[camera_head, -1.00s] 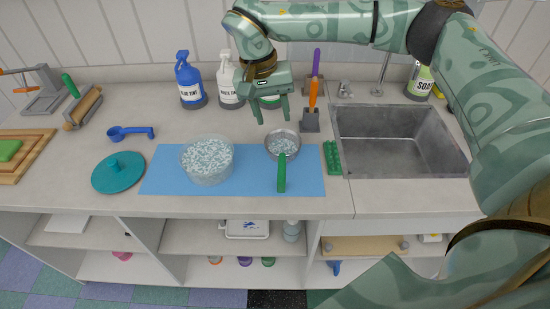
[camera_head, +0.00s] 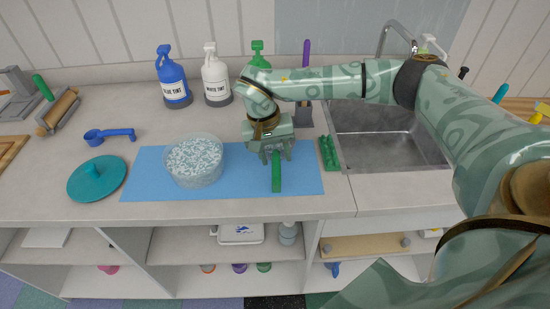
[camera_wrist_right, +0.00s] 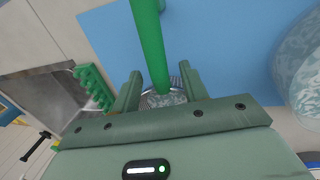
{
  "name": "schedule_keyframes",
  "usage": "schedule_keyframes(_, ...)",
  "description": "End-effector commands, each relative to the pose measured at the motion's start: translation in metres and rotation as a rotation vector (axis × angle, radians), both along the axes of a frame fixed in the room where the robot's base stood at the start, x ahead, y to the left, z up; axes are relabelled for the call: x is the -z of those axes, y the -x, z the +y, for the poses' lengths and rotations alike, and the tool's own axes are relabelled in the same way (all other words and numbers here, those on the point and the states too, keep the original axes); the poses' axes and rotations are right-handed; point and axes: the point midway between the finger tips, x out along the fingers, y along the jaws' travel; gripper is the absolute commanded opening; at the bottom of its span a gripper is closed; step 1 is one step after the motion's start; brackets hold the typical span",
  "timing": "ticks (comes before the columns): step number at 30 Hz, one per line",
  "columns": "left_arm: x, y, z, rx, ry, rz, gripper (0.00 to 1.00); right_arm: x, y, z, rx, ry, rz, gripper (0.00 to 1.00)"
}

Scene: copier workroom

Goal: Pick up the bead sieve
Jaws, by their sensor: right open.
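The bead sieve lies on the blue mat (camera_head: 240,184), its green handle (camera_head: 276,175) pointing to the front edge of the counter. Its bowl is mostly hidden under my right gripper (camera_head: 277,155) in the head view. In the right wrist view the sieve's bowl (camera_wrist_right: 165,99) shows beads inside, and the green handle (camera_wrist_right: 150,45) runs up between my fingers. My right gripper (camera_wrist_right: 158,80) is open, with one finger on each side of the handle near the bowl. Contact with the handle is not clear. My left gripper is not in view.
A clear tub of beads (camera_head: 194,163) stands on the mat, left of the sieve. A teal lid (camera_head: 97,180) and blue scoop (camera_head: 108,135) lie further left. A green tray (camera_head: 328,153) and the sink (camera_head: 385,138) are to the right; tint bottles (camera_head: 173,80) stand behind.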

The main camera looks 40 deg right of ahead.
Motion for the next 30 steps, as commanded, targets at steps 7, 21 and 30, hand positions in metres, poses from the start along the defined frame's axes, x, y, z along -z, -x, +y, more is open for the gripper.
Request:
schedule_keyframes(7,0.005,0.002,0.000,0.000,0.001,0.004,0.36,0.015,0.001,-0.003,0.000,0.000,-0.002,0.44)
schedule_keyframes(21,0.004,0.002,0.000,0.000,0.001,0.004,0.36,0.015,0.001,-0.002,0.000,0.000,-0.001,0.00)
schedule_keyframes(30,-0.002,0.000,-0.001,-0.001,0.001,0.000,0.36,0.000,0.001,-0.002,-0.001,0.000,-0.004,0.00)
